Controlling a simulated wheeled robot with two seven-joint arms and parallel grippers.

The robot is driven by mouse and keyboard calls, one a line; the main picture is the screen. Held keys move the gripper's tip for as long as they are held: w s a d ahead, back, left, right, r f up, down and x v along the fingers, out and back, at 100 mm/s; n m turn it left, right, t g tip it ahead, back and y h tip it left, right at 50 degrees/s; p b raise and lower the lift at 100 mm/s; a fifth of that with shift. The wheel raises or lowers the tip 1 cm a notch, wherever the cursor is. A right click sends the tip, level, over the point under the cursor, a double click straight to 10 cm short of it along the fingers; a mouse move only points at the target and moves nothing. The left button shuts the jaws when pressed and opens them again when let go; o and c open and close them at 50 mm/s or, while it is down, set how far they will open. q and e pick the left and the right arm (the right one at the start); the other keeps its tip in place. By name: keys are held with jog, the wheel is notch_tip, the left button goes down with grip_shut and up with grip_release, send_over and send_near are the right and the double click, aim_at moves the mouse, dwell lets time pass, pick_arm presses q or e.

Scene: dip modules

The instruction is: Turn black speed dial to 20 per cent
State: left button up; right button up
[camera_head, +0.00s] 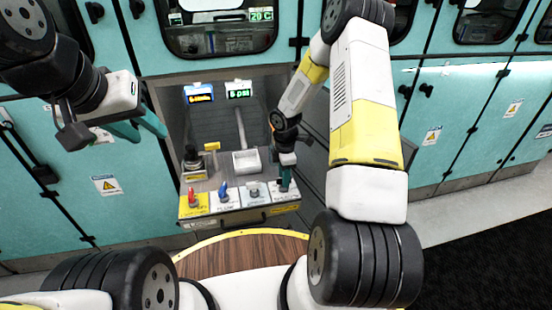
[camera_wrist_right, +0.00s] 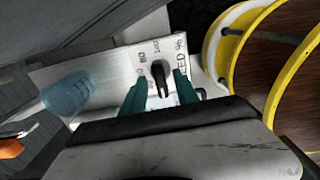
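The black speed dial (camera_wrist_right: 158,74) sits on a white label plate (camera_wrist_right: 129,58) with "SPEED %" and numbers, partly hidden, in the right wrist view. The dial's exact setting is not clear. The teal fingers of my right gripper (camera_wrist_right: 159,88) are open, one on each side of the dial, with gaps visible. In the head view my right gripper (camera_head: 285,180) comes down over the right end of the control panel (camera_head: 240,211) and hides the dial. My left gripper (camera_head: 137,128) is raised at the left, away from the panel, with its teal fingers apart and empty.
Left of the dial on the panel are a red knob (camera_head: 193,198), a blue knob (camera_head: 224,192) and a grey knob (camera_head: 254,191). A black joystick (camera_head: 192,158) and a pale lever (camera_head: 244,158) stand behind. Teal cabinets surround the recess. A yellow-rimmed wooden surface (camera_head: 240,252) lies in front.

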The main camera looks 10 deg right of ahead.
jog(key=shift+r, duration=3.9)
jog(key=s+r+m+t, duration=0.1)
jog(key=s+r+m, duration=0.3)
jog(key=r, duration=0.7)
jog(key=s+r+m+t, duration=0.2)
jog(key=s+r+m, duration=0.2)
jog(key=r, duration=0.6)
jog(key=s+a+r+m+t+y, duration=0.2)
jog(key=s+r+m, duration=0.8)
jog(key=s, duration=0.6)
jog(key=shift+a+r+t, duration=0.25)
jog(key=shift+r+t, duration=0.35)
